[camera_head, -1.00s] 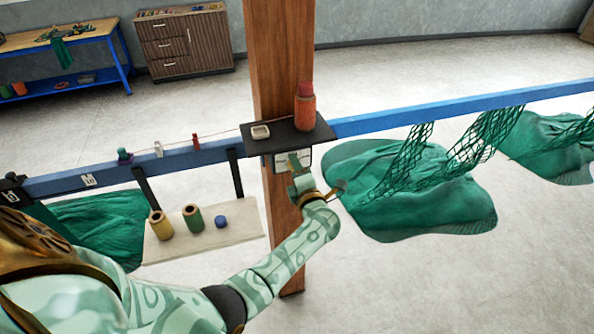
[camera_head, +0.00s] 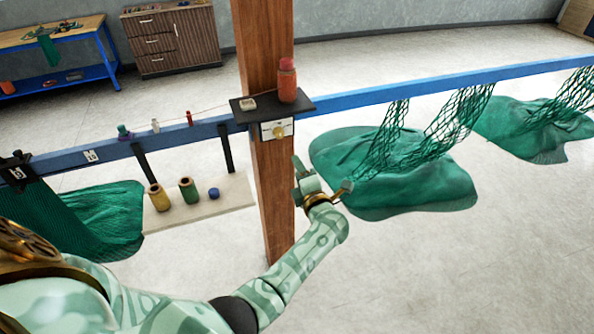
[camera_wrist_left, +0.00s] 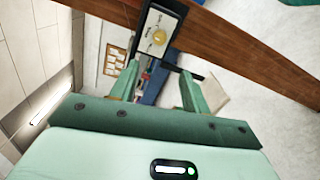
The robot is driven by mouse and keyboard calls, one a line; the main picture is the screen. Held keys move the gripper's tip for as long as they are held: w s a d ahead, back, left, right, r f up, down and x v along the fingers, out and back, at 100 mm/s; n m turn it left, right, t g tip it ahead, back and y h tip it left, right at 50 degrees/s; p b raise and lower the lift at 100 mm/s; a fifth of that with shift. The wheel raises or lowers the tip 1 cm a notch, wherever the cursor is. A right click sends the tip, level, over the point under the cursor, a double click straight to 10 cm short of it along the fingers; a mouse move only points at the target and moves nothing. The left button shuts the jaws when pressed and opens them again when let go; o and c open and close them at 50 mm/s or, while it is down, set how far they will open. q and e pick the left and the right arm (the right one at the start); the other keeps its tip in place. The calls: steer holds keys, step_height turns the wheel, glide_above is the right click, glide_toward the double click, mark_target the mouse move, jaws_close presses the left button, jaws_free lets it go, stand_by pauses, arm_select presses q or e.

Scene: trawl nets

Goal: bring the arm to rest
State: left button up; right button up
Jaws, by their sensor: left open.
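My left gripper (camera_head: 318,176) is in the middle of the head view, in front of the wooden post and a little below the panel. Its two fingers stand apart with nothing between them. They also show open and empty in the left wrist view (camera_wrist_left: 158,88). The small white panel (camera_head: 277,130) with a round yellow knob is on the post under the black shelf, clear of the gripper. The panel also shows beyond the fingers in the wrist view (camera_wrist_left: 157,36). My right gripper is not in view.
The wooden post (camera_head: 264,50) and the blue rail (camera_head: 380,94) are close to the arm. The black shelf (camera_head: 255,117) carries a red bottle (camera_head: 287,82). Green netting (camera_head: 400,180) hangs to the right. A pale board (camera_head: 225,199) holds several spools. Open floor lies at lower right.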

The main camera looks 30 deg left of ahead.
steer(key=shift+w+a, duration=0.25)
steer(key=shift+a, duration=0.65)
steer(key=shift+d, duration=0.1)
